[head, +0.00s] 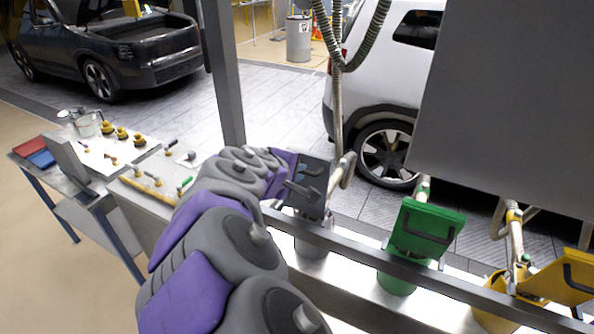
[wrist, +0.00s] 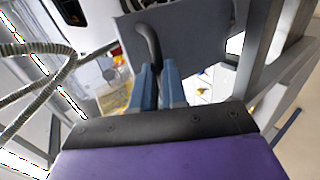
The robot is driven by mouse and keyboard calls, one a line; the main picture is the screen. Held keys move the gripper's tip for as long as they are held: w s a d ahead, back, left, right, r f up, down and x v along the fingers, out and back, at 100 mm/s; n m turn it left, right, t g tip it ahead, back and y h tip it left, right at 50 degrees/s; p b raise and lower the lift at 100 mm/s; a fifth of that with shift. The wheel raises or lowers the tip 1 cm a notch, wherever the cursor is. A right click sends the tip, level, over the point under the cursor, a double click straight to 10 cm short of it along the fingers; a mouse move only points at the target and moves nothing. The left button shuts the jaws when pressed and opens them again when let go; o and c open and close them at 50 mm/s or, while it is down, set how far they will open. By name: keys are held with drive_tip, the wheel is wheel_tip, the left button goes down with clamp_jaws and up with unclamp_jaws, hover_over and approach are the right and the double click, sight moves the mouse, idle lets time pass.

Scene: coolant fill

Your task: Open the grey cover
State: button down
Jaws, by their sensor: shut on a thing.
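The grey cover (head: 318,180) is a dark grey panel with a black handle, above a grey container (head: 311,247) behind the metal rail. It stands tilted, much like the green and yellow ones. In the wrist view, the grey cover (wrist: 196,42) fills the upper middle, with its curved black handle (wrist: 152,42) coming down between my fingers. My gripper (wrist: 156,72) is shut on that handle with its blue-grey fingers. In the head view, my gripper (head: 300,182) is small and partly merges with the cover. The container's mouth is hidden.
A green cover (head: 428,228) and a yellow cover (head: 562,277) stand to the right along the metal rail (head: 365,262). A grey post (head: 222,75) rises left of the cover. Hoses (head: 338,110) hang behind it. A large grey panel (head: 515,95) blocks the upper right.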

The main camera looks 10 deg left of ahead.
drive_tip(key=shift+s+f, duration=0.2)
drive_tip(key=shift+f, duration=0.25)
drive_tip(key=shift+d, duration=0.1)
drive_tip(key=c, duration=1.6)
unclamp_jaws()
drive_tip(key=shift+f, duration=0.1)
drive_tip(key=o, duration=0.3)
drive_tip(key=shift+w+a+f, duration=0.1)
drive_tip(key=shift+w+a, duration=0.1)
drive_tip(key=shift+w, duration=0.35)
drive_tip(key=shift+o, duration=0.7)
drive_tip(key=shift+s+r, duration=0.15)
drive_tip(key=shift+r, duration=0.1)
drive_tip(key=shift+d, duration=0.1)
